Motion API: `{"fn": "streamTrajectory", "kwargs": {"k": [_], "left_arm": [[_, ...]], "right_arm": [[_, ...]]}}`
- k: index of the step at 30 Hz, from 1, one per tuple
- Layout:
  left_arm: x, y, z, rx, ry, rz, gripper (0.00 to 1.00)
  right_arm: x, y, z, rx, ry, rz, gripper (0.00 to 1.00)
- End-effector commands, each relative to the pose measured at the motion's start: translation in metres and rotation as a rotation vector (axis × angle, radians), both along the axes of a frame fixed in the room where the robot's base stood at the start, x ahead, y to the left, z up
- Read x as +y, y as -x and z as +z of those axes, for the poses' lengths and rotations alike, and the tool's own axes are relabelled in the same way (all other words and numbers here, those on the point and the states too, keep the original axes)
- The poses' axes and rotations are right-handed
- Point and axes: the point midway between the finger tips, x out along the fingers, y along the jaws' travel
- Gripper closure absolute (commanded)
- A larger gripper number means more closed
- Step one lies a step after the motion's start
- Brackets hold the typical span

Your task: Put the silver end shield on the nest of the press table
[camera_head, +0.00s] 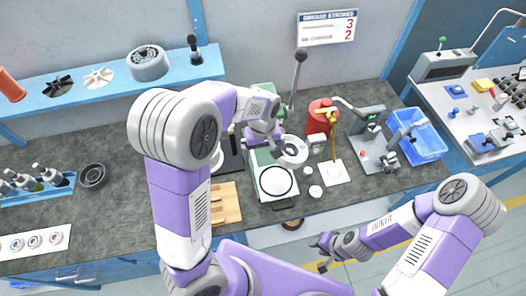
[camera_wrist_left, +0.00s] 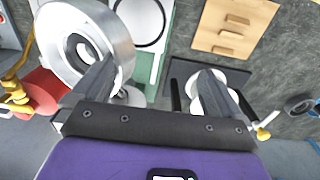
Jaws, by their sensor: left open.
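A silver ring-shaped part (camera_head: 293,150) with a central hole, which looks like the end shield, is behind the press table. It is large at the upper left of the left wrist view (camera_wrist_left: 118,50). The green press table (camera_head: 262,161) carries a pale round nest (camera_head: 277,181) with a dark rim, partly visible in the left wrist view (camera_wrist_left: 145,18). My left gripper (camera_head: 265,147) is open beside the silver part. One finger overlaps that part in the left wrist view; I cannot tell whether they touch. My right gripper (camera_head: 322,254) appears open, off the bench's front edge.
A black plate (camera_wrist_left: 180,75) with pale round parts lies beside the press. A wooden block (camera_head: 226,204) is nearer the front. A tall lever (camera_head: 298,70) stands behind. A red can (camera_head: 321,115), white pad (camera_head: 334,172) and blue bin (camera_head: 424,140) are right.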

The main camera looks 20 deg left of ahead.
Motion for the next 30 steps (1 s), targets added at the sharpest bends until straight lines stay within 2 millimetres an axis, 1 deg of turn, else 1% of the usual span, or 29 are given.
{"fn": "streamTrajectory", "kwargs": {"k": [2,21,30], "left_arm": [[-0.0002,-0.0005,0.0004,-0.002,0.001,0.000,0.02],[0.0001,-0.0008,0.0002,-0.003,0.001,0.001,1.00],[0.0006,-0.0019,0.0008,-0.007,0.000,0.002,1.00]], "right_arm": [[0.0000,0.0000,0.0000,0.000,0.000,0.000,0.63],[0.0000,0.0000,0.0000,0.000,0.000,0.000,0.63],[0.0000,0.0000,0.0000,0.000,0.000,0.000,0.63]]}}
